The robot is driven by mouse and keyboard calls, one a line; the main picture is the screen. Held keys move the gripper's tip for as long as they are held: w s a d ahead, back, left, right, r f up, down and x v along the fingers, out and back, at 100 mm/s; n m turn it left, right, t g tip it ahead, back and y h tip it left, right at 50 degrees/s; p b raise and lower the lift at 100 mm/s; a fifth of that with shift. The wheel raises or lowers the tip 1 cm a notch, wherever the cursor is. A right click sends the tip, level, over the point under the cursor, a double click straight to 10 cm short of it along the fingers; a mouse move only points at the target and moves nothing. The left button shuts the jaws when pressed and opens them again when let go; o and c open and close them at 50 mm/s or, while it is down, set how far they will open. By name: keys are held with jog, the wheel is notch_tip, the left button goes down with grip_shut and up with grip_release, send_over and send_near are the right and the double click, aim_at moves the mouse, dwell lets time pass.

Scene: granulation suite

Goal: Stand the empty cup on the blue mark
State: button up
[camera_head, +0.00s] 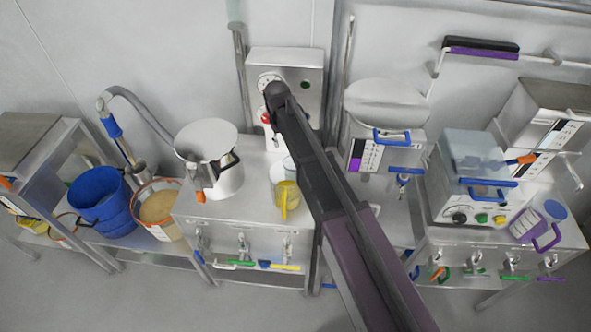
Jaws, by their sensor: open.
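A yellow cup with a handle (287,199) stands near the front of the left steel bench, close to the left side of my arm. A paler, clear vessel (290,167) shows just behind it, partly hidden by my arm. I cannot tell from here which one is empty. A flat blue disc (555,209) lies on the right bench; I cannot tell whether it is the blue mark. My arm crosses the middle of the picture, from the bottom right up towards the wall panel. I cannot make out my gripper or its fingers.
A blue bucket (100,205) and a tan-filled tub (156,208) are farther left. A purple-handled container (528,228) stands beside the blue disc. A boxy instrument (470,190) takes up much of the right bench.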

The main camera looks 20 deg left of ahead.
jog(key=shift+w+d+f, duration=0.1)
jog(key=shift+w+d, duration=0.05)
notch_tip(320, 180, down, 8)
jog(key=b, duration=0.8)
jog(key=shift+w+d+f+b, duration=0.1)
jog(key=shift+d+f+b, duration=0.05)
jog(key=shift+f+b, duration=0.15)
jog(key=shift+f, duration=0.1)
dwell(0.4)
notch_tip(320, 180, down, 5)
jog(key=b, duration=0.5)
jog(key=shift+w, duration=0.1)
dwell(0.5)
grip_shut()
